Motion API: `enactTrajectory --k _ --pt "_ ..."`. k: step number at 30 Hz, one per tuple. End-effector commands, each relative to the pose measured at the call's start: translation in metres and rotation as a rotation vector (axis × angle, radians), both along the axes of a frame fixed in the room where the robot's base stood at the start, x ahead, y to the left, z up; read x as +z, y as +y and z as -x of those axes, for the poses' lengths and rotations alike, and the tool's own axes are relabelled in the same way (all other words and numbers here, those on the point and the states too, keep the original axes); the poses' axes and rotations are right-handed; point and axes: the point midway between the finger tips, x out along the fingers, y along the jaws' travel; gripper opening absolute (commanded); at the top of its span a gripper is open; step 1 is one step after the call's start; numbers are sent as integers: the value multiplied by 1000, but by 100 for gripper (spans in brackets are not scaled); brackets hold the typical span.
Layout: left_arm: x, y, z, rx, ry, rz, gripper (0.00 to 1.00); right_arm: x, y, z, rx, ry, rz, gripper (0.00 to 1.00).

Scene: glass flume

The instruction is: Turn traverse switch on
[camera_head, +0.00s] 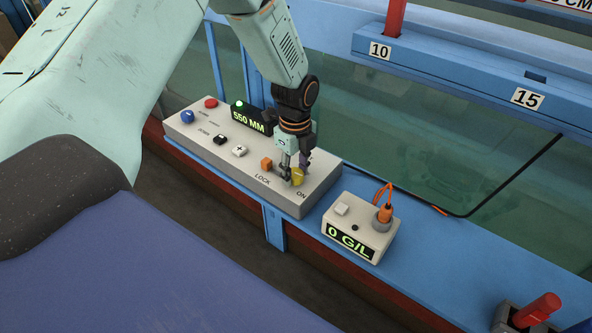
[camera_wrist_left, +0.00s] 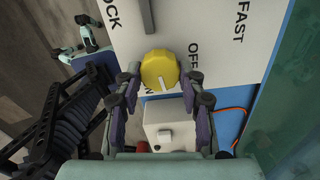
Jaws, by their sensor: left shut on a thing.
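The traverse switch is a yellow round knob (camera_head: 298,177) near the right end of the grey control panel (camera_head: 318,196). It also shows in the left wrist view (camera_wrist_left: 158,66). There its white pointer line points down and slightly right, towards a mostly hidden label by the "N". The "OFF" label (camera_wrist_left: 194,57) stands to its right. In the head view "ON" is printed just below the knob. My left gripper (camera_head: 293,172) reaches down from above and is shut on the knob, one finger on each side; it also shows in the left wrist view (camera_wrist_left: 160,83). My right gripper is not seen.
An orange square button (camera_head: 266,164) sits close left of the knob. The panel also carries a "550 MM" display (camera_head: 248,121), red and blue buttons. A small "0 G/L" box (camera_head: 352,222) with an orange cable stands to the right. Glass (camera_head: 430,145) rises behind.

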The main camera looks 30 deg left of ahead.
Motion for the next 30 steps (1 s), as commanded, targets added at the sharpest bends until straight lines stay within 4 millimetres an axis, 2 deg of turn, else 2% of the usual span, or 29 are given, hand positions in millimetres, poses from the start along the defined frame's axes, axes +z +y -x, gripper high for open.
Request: enactTrajectory --k 10,26,27,30 --pt "1 1 -2 -130 -4 -1 8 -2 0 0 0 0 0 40" --pt "2 1 -3 -153 -6 -2 8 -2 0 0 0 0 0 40" --pt "2 1 -3 -153 -7 -2 41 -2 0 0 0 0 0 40" --pt "2 1 -2 -152 -6 -1 50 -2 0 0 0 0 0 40"
